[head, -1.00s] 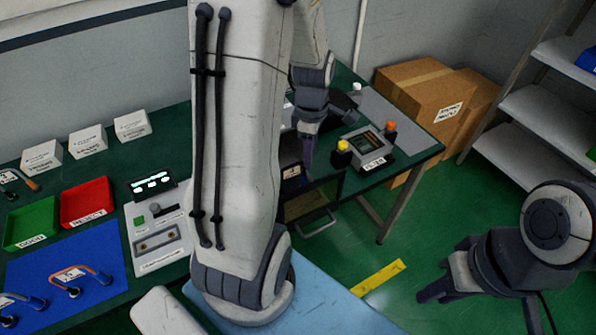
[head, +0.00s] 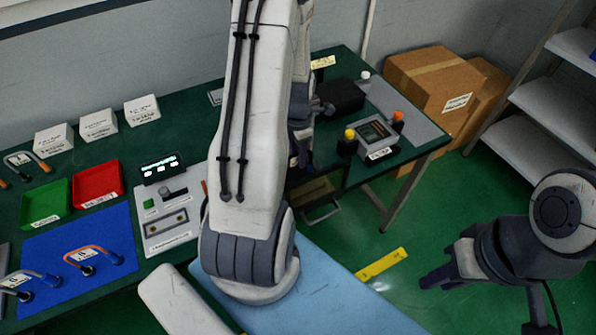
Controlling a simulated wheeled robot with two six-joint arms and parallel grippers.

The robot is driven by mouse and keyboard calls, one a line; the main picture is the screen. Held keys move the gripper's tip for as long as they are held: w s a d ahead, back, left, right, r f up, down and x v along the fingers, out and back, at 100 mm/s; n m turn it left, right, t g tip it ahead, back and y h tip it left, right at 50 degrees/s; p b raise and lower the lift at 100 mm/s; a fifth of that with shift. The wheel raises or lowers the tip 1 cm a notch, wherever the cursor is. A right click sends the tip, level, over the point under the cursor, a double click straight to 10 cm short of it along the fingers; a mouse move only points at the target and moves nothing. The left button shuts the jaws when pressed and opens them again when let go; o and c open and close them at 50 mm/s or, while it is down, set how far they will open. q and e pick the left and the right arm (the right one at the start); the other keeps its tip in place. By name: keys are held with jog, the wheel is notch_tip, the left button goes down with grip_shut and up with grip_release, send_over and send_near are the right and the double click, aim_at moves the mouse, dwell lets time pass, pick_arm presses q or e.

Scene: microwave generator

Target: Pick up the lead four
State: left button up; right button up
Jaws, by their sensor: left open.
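Two curved leads with white tags lie on the blue mat (head: 60,303) at the lower left: an orange and blue-grey one (head: 104,252) and another (head: 38,275) by the left edge. A third lead (head: 27,157) lies farther back on the green bench. The tag numbers are too small to read, so I cannot tell which is lead four. My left gripper (head: 301,158) is open, mostly hidden behind its own forearm, over the bench and away from the leads. My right gripper (head: 437,279) hangs over the floor at the right, far from the leads; its jaw gap is unclear.
A green tray (head: 45,202) and a red tray (head: 97,184) sit behind the mat. A control panel (head: 165,222) stands right of them, with white boxes (head: 99,124) behind. A device with coloured knobs (head: 378,140) is at the bench's right end.

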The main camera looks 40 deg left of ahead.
pick_arm(q)
jog(key=shift+d+f, duration=0.1)
jog(key=shift+f, duration=1.5)
grip_shut()
jog(key=shift+r, duration=0.15)
